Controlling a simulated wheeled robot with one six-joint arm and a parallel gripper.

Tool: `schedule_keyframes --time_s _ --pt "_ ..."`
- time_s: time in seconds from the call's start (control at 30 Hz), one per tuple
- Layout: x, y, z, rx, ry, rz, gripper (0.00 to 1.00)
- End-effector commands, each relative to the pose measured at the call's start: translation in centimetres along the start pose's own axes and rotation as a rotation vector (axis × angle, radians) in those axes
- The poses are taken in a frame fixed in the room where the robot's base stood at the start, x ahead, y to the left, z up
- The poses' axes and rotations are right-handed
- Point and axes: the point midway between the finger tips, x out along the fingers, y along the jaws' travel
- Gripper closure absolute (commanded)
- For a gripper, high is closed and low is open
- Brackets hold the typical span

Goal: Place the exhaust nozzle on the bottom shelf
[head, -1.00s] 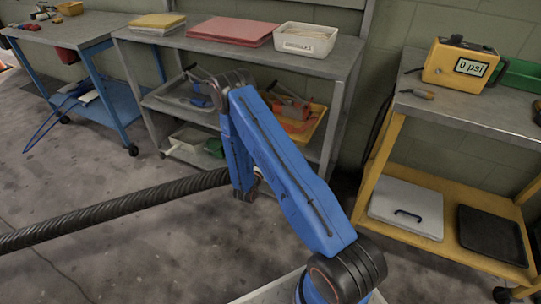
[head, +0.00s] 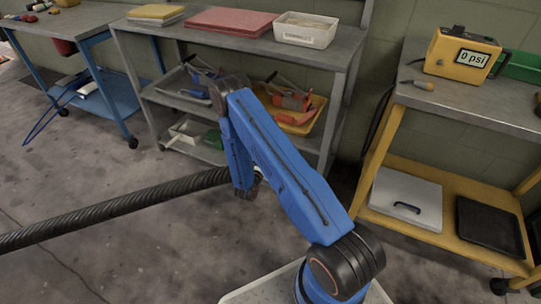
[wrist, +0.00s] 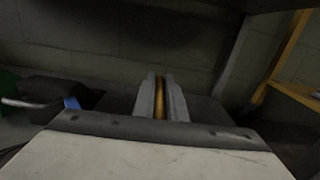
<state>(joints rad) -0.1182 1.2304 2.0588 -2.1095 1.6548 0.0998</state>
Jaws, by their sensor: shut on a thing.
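My gripper shows in the wrist view (wrist: 161,98), its two grey fingers closed around a narrow yellow-orange strip. I take this as part of the exhaust nozzle (wrist: 160,100); the rest of it is hidden. In the head view my blue arm hides the gripper, and a black ribbed hose (head: 120,209) runs from the left up to the arm's end. The bottom shelf of the grey rack (head: 172,147) shows partly behind the arm. In the wrist view the gripper is low, pointing towards the back wall. I cannot tell whether the nozzle touches the shelf.
A tray with white and green things (head: 195,135) is at the bottom shelf's left. A black thing with a blue part (wrist: 62,95) lies left of the gripper. A rack post (wrist: 235,55) stands to the right. A yellow cart (head: 380,150) is further right.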

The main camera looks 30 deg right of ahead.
Motion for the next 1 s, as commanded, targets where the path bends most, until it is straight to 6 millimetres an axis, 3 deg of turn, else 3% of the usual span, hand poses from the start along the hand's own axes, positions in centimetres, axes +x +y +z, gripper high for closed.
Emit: schedule_keyframes --time_s 0.77,0.8,0.87,1.0 --pt "0.04 0.08 -0.4 0.002 -0.003 0.0 1.0" --pt "0.04 0.08 -0.38 0.002 -0.003 0.0 0.81" --pt "0.04 0.08 -0.39 0.001 -0.002 0.0 0.67" --pt "0.02 0.06 -0.43 0.001 -0.002 0.0 0.67"
